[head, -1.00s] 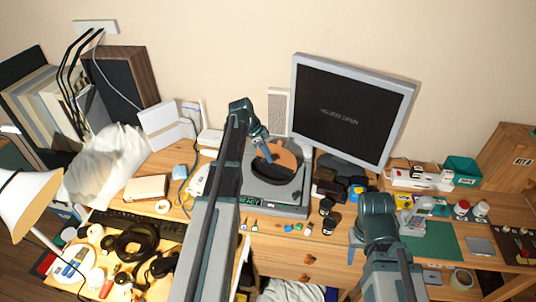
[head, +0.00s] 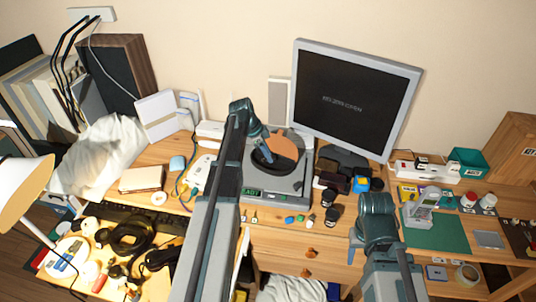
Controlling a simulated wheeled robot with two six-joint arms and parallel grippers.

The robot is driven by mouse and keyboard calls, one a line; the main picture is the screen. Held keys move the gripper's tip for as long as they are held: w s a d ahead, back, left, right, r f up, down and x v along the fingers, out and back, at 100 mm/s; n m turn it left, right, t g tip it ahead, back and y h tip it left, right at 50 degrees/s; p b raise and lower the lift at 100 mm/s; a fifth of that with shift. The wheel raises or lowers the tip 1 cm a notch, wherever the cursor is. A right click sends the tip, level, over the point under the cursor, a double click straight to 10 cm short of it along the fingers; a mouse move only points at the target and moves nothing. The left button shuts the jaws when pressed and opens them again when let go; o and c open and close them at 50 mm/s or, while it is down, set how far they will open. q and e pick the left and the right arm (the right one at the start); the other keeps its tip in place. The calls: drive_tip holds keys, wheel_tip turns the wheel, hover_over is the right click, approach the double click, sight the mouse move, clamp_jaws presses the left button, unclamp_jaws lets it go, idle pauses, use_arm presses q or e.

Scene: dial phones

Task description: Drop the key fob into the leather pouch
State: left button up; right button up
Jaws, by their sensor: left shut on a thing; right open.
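My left gripper (head: 269,158) reaches in over a round dark container with a tan-orange flap (head: 287,143), which looks like the leather pouch. It sits on a grey square stand (head: 290,187). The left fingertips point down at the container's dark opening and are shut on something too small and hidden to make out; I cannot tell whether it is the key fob. Small dark fob-like items (head: 331,215) lie to the right of the stand. My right gripper (head: 354,250) is open over the desk's front edge, apart from these things.
A monitor (head: 355,100) stands behind the stand. Small coloured items (head: 289,219) lie along the desk front. A green mat (head: 435,232) with a phone (head: 424,206) is at right. A keyboard, cables and a lamp (head: 22,185) crowd the left.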

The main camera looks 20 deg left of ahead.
use_arm(q)
drive_tip(key=o, duration=0.9)
drive_tip(key=shift+c, duration=0.2)
drive_tip(key=shift+r, duration=0.15)
drive_tip(key=p+v, duration=1.2)
drive_tip(key=v, duration=0.1)
drive_tip(key=shift+r+p, duration=0.25)
drive_tip(key=shift+p, duration=0.15)
drive_tip(key=shift+s, duration=0.1)
drive_tip(key=s+d+n+g+y, duration=0.1)
drive_tip(key=s+d+n, duration=0.1)
drive_tip(key=s+d, duration=0.5)
drive_tip(key=s+d+f+n+y, duration=0.1)
drive_tip(key=s+d+n+y, duration=0.1)
drive_tip(key=s+d, duration=0.6)
drive_tip(key=s+d+f+n+g+y, duration=0.1)
drive_tip(key=s+d, duration=0.7)
drive_tip(key=d, duration=0.9)
drive_tip(key=n+y, duration=0.1)
drive_tip(key=n, duration=0.1)
drive_tip(key=shift+n+g+b, duration=0.3)
drive_tip(key=shift+b, duration=0.05)
